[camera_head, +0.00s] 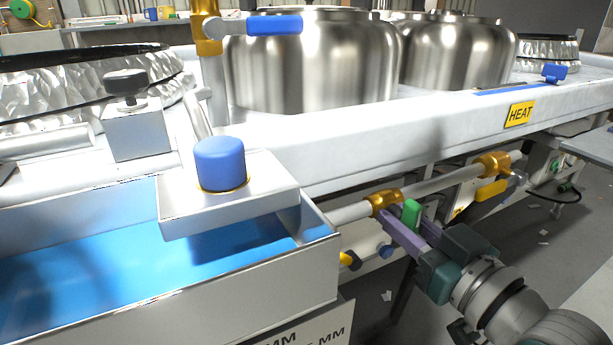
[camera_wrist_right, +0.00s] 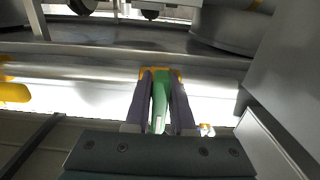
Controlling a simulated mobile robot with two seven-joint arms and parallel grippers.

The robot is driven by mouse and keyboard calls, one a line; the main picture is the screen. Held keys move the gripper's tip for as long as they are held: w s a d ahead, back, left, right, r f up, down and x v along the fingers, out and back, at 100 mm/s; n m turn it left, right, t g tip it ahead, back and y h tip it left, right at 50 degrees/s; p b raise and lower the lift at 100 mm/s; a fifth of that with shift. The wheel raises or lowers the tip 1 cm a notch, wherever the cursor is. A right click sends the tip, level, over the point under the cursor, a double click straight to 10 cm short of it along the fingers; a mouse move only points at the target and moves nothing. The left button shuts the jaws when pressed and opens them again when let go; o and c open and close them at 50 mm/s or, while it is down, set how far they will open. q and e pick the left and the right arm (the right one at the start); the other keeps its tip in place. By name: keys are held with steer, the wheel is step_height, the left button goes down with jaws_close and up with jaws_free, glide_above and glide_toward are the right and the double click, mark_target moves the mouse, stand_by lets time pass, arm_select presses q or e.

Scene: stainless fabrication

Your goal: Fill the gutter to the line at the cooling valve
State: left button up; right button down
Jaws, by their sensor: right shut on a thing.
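The steel gutter (camera_head: 170,310) at the lower left holds blue liquid (camera_head: 110,255); I cannot make out a fill line on its inner wall. A green valve handle (camera_head: 411,213) sits at a brass fitting (camera_head: 385,202) on the pipe below the bench front. My right gripper (camera_head: 408,224) is shut on this handle, its purple fingers on both sides. In the right wrist view the green handle (camera_wrist_right: 159,100) stands between the fingers (camera_wrist_right: 161,95), pointing to the brass fitting. No label shows whether this is the cooling valve. My left gripper is not in view.
A white block with a blue knob (camera_head: 220,163) overhangs the gutter's right end. A yellow handle (camera_head: 491,190) is farther right along the pipe. A yellow HEAT sign (camera_head: 519,114) marks the bench front. Large steel vessels (camera_head: 310,65) stand behind.

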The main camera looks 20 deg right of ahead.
mark_target(416, 232)
stand_by(0.4)
steer(key=c, duration=0.8)
jaws_free()
steer(key=shift+c, duration=0.2)
steer(key=s+p, duration=0.1)
steer(key=s, duration=0.5)
steer(key=s+p, duration=0.1)
steer(key=s, duration=0.2)
steer(key=shift+d+p, duration=0.3)
steer(key=shift+d, duration=0.1)
steer(key=shift+s, duration=0.45)
steer(key=shift+r, duration=0.1)
